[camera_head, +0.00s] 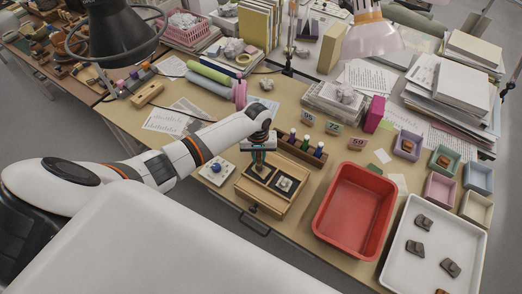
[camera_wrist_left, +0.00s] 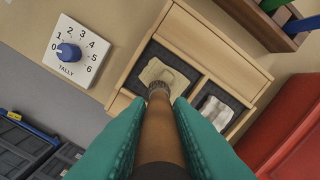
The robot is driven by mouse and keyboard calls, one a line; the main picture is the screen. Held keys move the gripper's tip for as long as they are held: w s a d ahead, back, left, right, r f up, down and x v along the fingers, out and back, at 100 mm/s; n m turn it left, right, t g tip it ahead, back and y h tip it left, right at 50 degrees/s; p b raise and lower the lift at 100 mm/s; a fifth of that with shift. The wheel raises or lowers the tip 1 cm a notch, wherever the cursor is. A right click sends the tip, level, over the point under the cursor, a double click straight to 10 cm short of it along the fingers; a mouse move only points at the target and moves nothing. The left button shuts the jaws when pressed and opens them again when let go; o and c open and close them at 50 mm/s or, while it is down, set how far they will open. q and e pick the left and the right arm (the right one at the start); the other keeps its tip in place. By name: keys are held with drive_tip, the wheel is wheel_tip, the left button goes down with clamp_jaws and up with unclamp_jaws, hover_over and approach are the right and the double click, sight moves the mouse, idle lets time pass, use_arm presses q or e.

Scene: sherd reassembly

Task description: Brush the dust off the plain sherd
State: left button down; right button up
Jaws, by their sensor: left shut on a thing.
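My left gripper (camera_head: 260,158) is above the wooden tray (camera_head: 262,200) and is shut on a brush. In the left wrist view the brown brush handle (camera_wrist_left: 157,135) rises between the teal fingers. The brush's end lies over a flat beige sherd (camera_wrist_left: 150,70) in a dark-lined compartment. I cannot tell whether the bristles touch it. A pale, whitish piece (camera_wrist_left: 215,108) lies in the other dark compartment; it also shows in the head view (camera_head: 285,184). I cannot tell for sure which piece is the plain sherd. My right gripper is not in view.
A white tally dial (camera_head: 216,171) is left of the wooden tray. A wooden rack with coloured-topped items (camera_head: 299,150) stands behind it. A red bin (camera_head: 352,208) and a white tray of dark sherds (camera_head: 430,240) are to the right. A lamp (camera_head: 372,35) hangs at the back.

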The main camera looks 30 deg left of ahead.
use_arm(q)
drive_tip(key=shift+w+d+b, duration=0.15)
drive_tip(key=shift+w+b, duration=0.35)
drive_tip(key=shift+w, duration=0.4)
drive_tip(key=shift+s+p, duration=0.5)
drive_tip(key=shift+s, duration=0.5)
drive_tip(key=shift+w, duration=0.1)
drive_tip(key=shift+w+f+b, duration=0.1)
drive_tip(key=shift+w+b, duration=0.4)
drive_tip(key=shift+w, duration=0.35)
drive_tip(key=shift+s+a+p, duration=0.2)
drive_tip(key=shift+s+p, duration=0.25)
drive_tip(key=shift+s, duration=0.45)
drive_tip(key=shift+w+d+b, duration=0.2)
drive_tip(key=shift+w+b, duration=0.3)
drive_tip(key=shift+w, duration=0.45)
drive_tip(key=shift+s+a+r+p, duration=0.1)
drive_tip(key=shift+s+p, duration=0.2)
drive_tip(key=shift+s, duration=0.15)
drive_tip(key=shift+s+a+r+p, duration=0.1)
drive_tip(key=shift+s+p, duration=0.15)
drive_tip(key=shift+s, duration=0.2)
drive_tip(key=shift+w+d+f+b, duration=0.1)
drive_tip(key=shift+w+b, duration=0.2)
drive_tip(key=shift+w, duration=0.15)
drive_tip(key=shift+w+d+f+b, duration=0.1)
drive_tip(key=shift+w+b, duration=0.15)
drive_tip(key=shift+w, duration=0.2)
drive_tip(key=shift+r, duration=0.1)
